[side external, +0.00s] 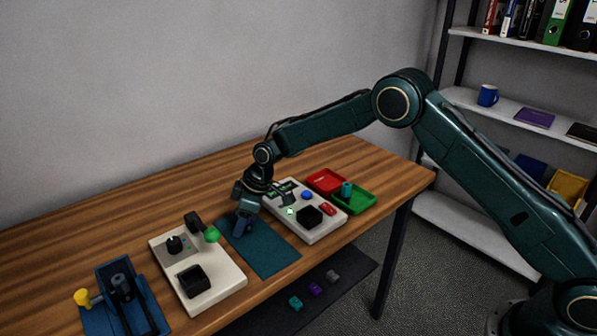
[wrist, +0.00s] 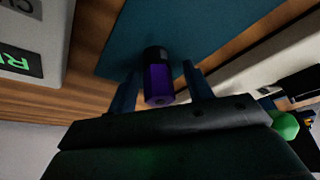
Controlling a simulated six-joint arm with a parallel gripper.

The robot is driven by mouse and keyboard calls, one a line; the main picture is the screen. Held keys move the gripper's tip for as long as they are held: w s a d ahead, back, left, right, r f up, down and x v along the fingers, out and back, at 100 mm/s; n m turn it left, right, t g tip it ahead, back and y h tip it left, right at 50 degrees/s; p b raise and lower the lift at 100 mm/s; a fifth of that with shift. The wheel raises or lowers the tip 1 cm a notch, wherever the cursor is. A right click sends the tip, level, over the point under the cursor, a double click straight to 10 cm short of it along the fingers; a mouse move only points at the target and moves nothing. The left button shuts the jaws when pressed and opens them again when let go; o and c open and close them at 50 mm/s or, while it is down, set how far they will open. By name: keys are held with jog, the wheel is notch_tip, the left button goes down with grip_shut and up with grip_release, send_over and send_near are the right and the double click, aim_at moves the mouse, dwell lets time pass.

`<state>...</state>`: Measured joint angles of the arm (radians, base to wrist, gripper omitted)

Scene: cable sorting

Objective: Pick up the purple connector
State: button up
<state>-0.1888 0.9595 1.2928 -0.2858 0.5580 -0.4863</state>
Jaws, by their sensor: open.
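The purple connector (wrist: 158,84), a short cylinder with a black end, lies on the teal mat (wrist: 200,28) in the wrist view. It sits between the two fingers of my gripper (wrist: 159,75), which is open, with a gap visible on each side of the connector. In the side view my gripper (side external: 243,224) is low over the teal mat (side external: 268,252), fingers pointing down. The connector cannot be made out there behind the fingers.
Left of the mat stands a pale box (side external: 215,276) with a green knob (side external: 211,234); right, another pale panel (side external: 325,231). Beyond are red (side external: 313,180) and green (side external: 364,205) trays, a teal piece (side external: 347,189) in the green one. Small teal, purple and grey pieces lie lower, beyond the table's front edge.

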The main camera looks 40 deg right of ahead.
jog(key=c, duration=1.1)
jog(key=shift+r, duration=0.15)
notch_tip(320, 180, up, 20)
jog(key=shift+f, duration=0.1)
dwell(0.9)
jog(key=shift+r, duration=2.45)
